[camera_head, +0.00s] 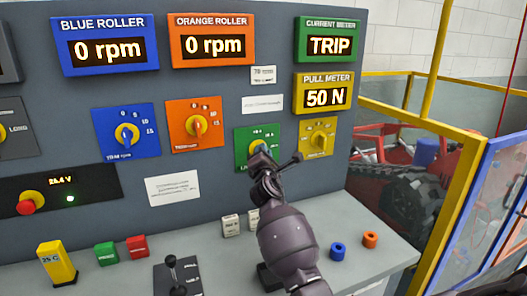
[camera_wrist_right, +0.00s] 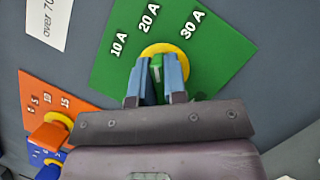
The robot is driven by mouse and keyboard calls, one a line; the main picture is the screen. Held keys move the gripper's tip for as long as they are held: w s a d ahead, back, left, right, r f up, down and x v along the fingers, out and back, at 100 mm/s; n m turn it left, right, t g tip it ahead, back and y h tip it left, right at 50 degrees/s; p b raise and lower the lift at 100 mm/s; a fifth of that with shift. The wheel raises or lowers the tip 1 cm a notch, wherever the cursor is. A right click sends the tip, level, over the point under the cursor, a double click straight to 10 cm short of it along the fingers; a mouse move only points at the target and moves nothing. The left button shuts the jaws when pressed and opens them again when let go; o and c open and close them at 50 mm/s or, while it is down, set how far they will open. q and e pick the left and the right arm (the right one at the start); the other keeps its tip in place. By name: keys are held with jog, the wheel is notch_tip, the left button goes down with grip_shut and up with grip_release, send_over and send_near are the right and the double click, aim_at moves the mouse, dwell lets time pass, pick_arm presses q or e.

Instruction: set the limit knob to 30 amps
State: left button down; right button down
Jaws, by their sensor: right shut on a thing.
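The limit knob (camera_wrist_right: 157,68) is green, on a yellow disc (camera_wrist_right: 180,53) on a green plate (camera_wrist_right: 215,70) marked 10 A, 20 A and 30 A. Its visible end points up in the right wrist view, closest to the 20 A mark. My right gripper (camera_wrist_right: 156,80) is shut on it, one finger on each side, hiding much of it. In the head view the green plate (camera_head: 243,137) is partly behind my right gripper (camera_head: 259,153). The current meter (camera_head: 328,45) reads TRIP. My left gripper is not in view.
Orange (camera_head: 194,122) and blue (camera_head: 126,131) knob plates sit left of the green one, and a yellow knob plate (camera_head: 318,138) sits right. A joystick (camera_head: 172,262), coloured blocks and two rings stand on the console ledge (camera_head: 215,262). Both roller displays read 0 rpm; the pull meter (camera_head: 323,94) reads 50 N.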

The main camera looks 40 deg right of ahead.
jog(key=shift+r+m+g+p, duration=0.1)
jog(key=shift+m+g+p, duration=0.3)
jog(key=shift+m, duration=0.7)
jog(key=shift+m+g+p, duration=0.4)
jog(key=shift+m+g, duration=0.1)
jog(key=shift+m, duration=0.5)
jog(key=shift+m+p, duration=0.5)
jog(key=shift+m, duration=0.3)
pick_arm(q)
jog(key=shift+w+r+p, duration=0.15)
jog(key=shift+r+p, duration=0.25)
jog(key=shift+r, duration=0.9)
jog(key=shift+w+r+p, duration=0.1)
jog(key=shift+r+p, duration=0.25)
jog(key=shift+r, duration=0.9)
pick_arm(e)
jog(key=shift+f+m+g, duration=0.3)
jog(key=shift+m+g, duration=0.4)
jog(key=shift+m, duration=0.6)
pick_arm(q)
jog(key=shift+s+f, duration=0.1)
pick_arm(e)
jog(key=c, duration=1.2)
grip_release()
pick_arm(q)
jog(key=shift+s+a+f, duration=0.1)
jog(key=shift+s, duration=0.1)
pick_arm(e)
jog(key=shift+o, duration=0.2)
jog(key=shift+s, duration=0.1)
